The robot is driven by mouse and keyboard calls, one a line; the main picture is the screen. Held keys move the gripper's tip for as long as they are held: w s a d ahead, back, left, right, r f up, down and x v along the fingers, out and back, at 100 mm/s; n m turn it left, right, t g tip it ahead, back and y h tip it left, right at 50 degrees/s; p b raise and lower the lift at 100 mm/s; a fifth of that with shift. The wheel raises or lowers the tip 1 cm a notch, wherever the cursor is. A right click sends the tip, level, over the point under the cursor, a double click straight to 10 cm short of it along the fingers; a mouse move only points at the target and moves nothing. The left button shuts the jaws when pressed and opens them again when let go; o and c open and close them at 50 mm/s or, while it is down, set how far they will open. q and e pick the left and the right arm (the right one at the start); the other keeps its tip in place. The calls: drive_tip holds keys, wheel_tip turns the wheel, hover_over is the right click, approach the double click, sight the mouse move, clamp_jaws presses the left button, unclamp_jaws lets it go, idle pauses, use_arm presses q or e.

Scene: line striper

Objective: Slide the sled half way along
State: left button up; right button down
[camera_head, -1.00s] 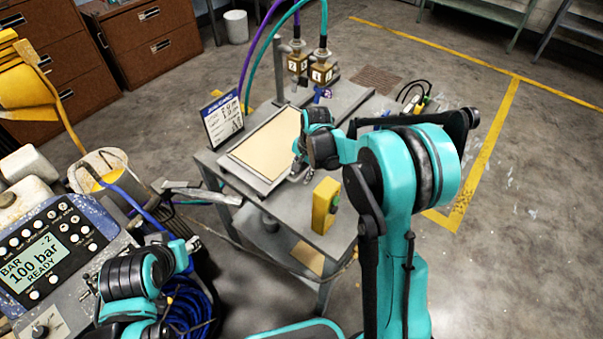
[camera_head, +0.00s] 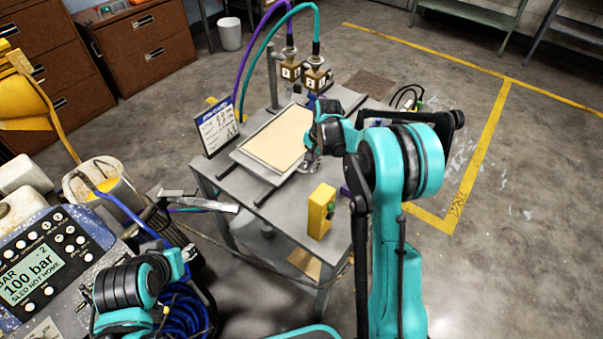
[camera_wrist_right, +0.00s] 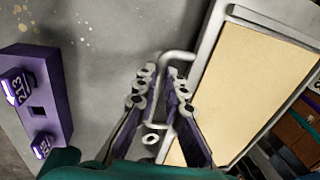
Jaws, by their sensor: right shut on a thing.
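The sled (camera_head: 242,157), a grey tray with a cream board (camera_head: 275,140) on it, sits on dark rails (camera_head: 262,195) on the metal table. Short lengths of rail show in front of it. My right gripper (camera_head: 312,153) is at the sled's right side. In the right wrist view, its fingers (camera_wrist_right: 160,88) are closed around the sled's grey bar handle (camera_wrist_right: 178,57). My left arm is at the lower left of the head view; whether its jaws are open cannot be made out.
Two brass nozzle blocks (camera_head: 317,75) with purple and teal hoses stand behind the sled. A sign (camera_head: 214,126) stands at its left. A yellow block (camera_head: 321,211) stands on the near right of the table. A control panel (camera_head: 38,268) reads "SLED NOT HOME".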

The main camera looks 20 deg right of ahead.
drive_tip(key=w+d, duration=0.1)
drive_tip(key=d, duration=0.1)
drive_tip(key=w+d, duration=0.4)
drive_tip(key=shift+d+p, duration=0.25)
drive_tip(key=shift+p, duration=0.1)
drive_tip(key=c, duration=1.6)
unclamp_jaws()
wheel_tip(320, 180, up, 12)
drive_tip(key=s+d, duration=0.1)
drive_tip(key=shift+s+d, duration=0.2)
drive_tip(key=shift+s, duration=0.15)
drive_tip(key=shift+f, duration=0.15)
